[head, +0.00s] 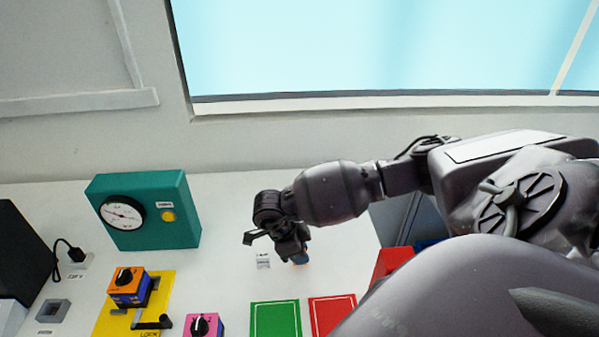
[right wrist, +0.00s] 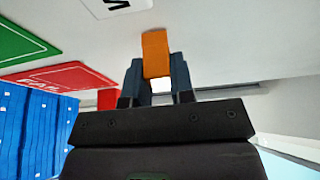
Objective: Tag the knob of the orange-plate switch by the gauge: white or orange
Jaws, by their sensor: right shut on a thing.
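My right gripper (head: 297,257) is over the table, well to the right of the switch. In the right wrist view, my right gripper (right wrist: 158,82) is shut on an orange tag (right wrist: 155,52), which stands out between the fingers. My left gripper is not in view.
A yellow plate (head: 108,318) with a black lever marked LOCK is beside the switch. A pink-plate switch (head: 203,325), a green mat (head: 275,318) and a red mat (head: 333,312) lie along the front. A small white label (head: 263,261) is near my right gripper. The white table between is clear.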

